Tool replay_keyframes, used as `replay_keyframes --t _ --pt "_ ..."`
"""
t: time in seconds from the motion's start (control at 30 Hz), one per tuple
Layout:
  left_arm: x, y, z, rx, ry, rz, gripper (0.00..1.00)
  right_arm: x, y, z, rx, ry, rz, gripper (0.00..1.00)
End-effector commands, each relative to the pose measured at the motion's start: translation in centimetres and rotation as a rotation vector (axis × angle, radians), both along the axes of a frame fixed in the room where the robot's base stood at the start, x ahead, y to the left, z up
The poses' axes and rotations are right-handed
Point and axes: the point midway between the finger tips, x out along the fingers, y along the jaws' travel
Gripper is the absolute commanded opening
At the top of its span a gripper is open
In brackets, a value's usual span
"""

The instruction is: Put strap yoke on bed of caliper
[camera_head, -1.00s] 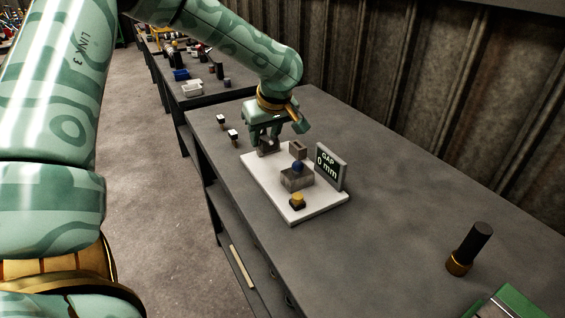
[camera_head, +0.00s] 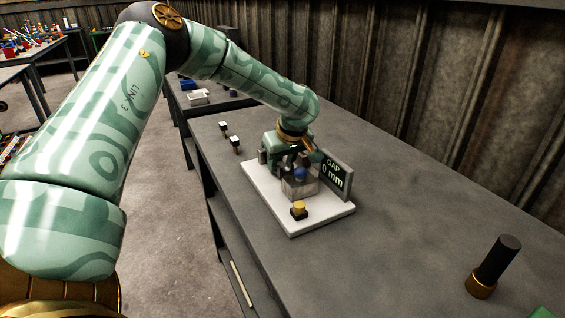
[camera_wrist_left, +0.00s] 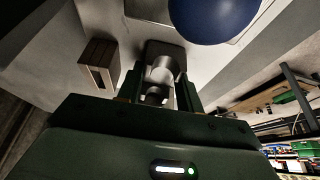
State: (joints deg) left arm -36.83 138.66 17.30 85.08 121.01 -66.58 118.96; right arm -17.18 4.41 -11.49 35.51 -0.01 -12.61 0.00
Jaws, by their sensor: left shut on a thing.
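The caliper is a white base plate (camera_head: 290,227) on the bench. It carries a grey block (camera_head: 298,188) with a blue ball above it, a yellow-topped button (camera_head: 298,209) and a display panel (camera_head: 335,176) reading "GAP 0 mm". My left gripper (camera_head: 287,167) points down over the plate, close behind the blue ball (camera_head: 300,174). In the left wrist view it is shut on a grey metallic part (camera_wrist_left: 162,68), apparently the strap yoke. The blue ball (camera_wrist_left: 213,12) is just beyond it there. The gripper hides the yoke in the head view. Whether the yoke touches the caliper, I cannot tell.
A brown-grey slotted block (camera_wrist_left: 100,62) stands beside the left gripper. Two small black-and-white pieces (camera_head: 235,145) sit near the bench's left edge. A dark cylinder with a brass base (camera_head: 493,266) stands at front right. The bench (camera_head: 400,215) between is clear.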

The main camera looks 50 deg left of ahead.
Motion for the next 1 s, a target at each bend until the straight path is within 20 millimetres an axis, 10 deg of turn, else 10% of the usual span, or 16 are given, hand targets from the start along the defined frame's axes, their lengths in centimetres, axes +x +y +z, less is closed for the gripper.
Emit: replay_keyframes --t 0.07,0.1,0.17,0.53,1.0 --pt "0.0 0.0 -0.3 0.001 0.000 -0.001 0.00 -0.1 0.0 -0.1 0.000 0.002 0.000 0.36" --pt "0.0 0.0 -0.2 0.000 0.000 0.000 0.47 0.0 0.0 -0.1 0.000 0.001 0.000 0.36" --pt "0.0 0.0 -0.2 0.000 0.000 0.000 0.58 0.0 0.0 -0.1 0.000 0.001 0.000 0.36" --pt "-0.1 -0.2 0.9 0.000 -0.002 -0.001 0.58 0.2 -0.1 0.3 -0.001 -0.005 0.001 0.36" --pt "-1.2 -3.8 10.2 0.001 -0.004 0.000 0.58 1.9 -0.4 3.5 -0.005 -0.046 0.001 0.36"
